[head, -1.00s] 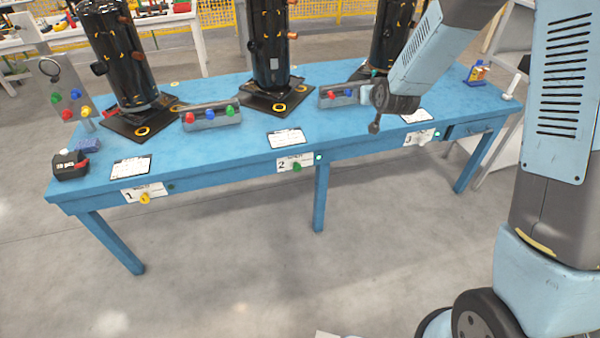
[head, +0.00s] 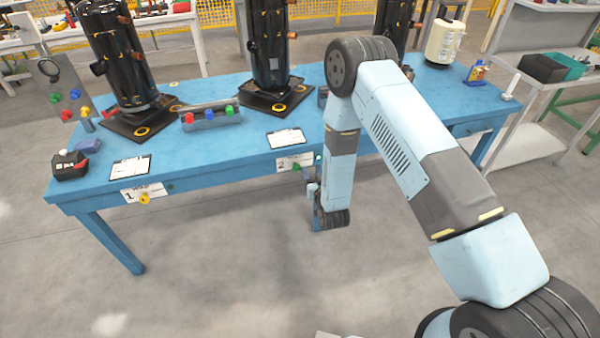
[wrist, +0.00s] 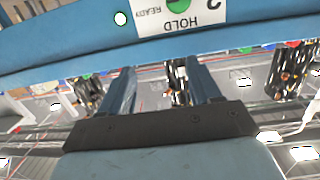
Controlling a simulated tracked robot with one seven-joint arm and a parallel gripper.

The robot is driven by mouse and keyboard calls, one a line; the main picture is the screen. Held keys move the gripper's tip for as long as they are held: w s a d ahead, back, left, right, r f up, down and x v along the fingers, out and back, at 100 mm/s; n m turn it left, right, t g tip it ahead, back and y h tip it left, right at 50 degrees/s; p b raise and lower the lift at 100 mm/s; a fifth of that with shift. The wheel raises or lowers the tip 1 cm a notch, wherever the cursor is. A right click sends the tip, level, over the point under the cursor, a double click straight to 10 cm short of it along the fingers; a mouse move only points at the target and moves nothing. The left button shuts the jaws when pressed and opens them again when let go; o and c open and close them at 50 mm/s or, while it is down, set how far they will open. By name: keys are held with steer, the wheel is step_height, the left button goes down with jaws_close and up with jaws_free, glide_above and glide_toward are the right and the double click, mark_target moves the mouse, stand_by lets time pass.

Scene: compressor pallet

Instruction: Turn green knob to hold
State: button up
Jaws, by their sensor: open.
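The green knob (wrist: 178,4) is cut off at the top edge of the wrist view. It sits on a white label (wrist: 180,16), seen upside down, with the words HOLD and READY and the number 2. Its setting cannot be read. In the head view the number 2 label (head: 287,163) is on the front edge of the blue table, and my gripper hides part of that spot. My gripper (head: 312,188) is close in front of this edge. In the wrist view its fingers (wrist: 161,72) are apart, with the knob beyond them and not between them.
A round white light (wrist: 120,18) is beside the label. A yellow knob (head: 144,199) is at station 1 on the left. Black compressors (head: 270,45) stand on the blue table (head: 230,150). My arm hides station 3. The floor in front is clear.

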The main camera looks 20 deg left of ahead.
mark_target(298, 169)
steer(key=s+f+y, duration=0.1)
steer(key=s+f, duration=0.5)
steer(key=f, duration=0.1)
steer(key=shift+n+t, duration=0.3)
steer(key=shift+n, duration=0.1)
steer(key=x, duration=1.3)
steer(key=shift+w+a+r, duration=0.15)
steer(key=shift+a+r, duration=0.1)
steer(key=shift+r, duration=0.1)
steer(key=shift+c, duration=0.2)
